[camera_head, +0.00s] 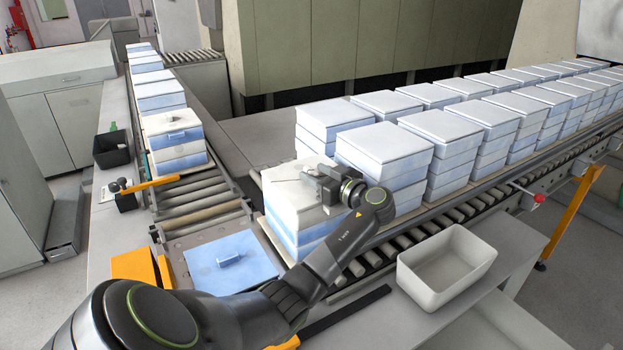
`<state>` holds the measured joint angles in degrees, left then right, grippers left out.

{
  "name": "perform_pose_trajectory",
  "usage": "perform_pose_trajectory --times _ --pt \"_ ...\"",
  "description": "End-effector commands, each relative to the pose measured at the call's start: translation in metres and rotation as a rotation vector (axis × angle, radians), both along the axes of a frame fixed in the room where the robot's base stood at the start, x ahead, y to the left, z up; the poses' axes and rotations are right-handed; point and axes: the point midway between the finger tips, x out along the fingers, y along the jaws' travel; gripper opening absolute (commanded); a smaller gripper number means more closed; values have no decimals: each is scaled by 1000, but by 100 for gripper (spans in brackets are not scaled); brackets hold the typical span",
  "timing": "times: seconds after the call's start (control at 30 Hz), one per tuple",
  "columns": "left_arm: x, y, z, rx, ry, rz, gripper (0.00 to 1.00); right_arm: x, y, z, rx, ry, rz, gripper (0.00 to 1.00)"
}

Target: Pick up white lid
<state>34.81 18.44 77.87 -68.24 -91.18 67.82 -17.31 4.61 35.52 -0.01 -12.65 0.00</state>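A white lid (289,188) lies on top of a white and blue stack of boxes (290,228) at the near left end of the roller line. My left gripper (314,176) is at the top of this stack, over the right part of the lid. The fingertips are small and partly covered by the gripper body, so I cannot tell whether they are open or shut on the lid. A blue lid with a handle (231,264) lies flat to the left of the stack. My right gripper is not in view.
Rows of lidded box stacks (383,146) fill the conveyor behind and to the right. An empty white bin (446,265) stands on the table at front right. More stacks (175,138) stand on the left rollers. Free rollers (196,200) lie between them and the blue lid.

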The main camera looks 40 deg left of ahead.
Motion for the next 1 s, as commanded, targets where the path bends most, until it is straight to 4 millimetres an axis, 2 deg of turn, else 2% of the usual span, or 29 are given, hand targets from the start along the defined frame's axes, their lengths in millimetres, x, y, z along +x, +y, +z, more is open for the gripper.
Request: perform_pose_trajectory --times 0.03,0.33,0.87,1.0 --pt "0 0 0 0 0 0 40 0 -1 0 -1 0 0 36" --pt "0 0 0 0 0 0 0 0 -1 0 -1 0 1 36" --pt "0 0 0 0 -1 2 0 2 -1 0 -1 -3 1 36" --pt "0 0 7 1 -4 2 0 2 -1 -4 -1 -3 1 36"
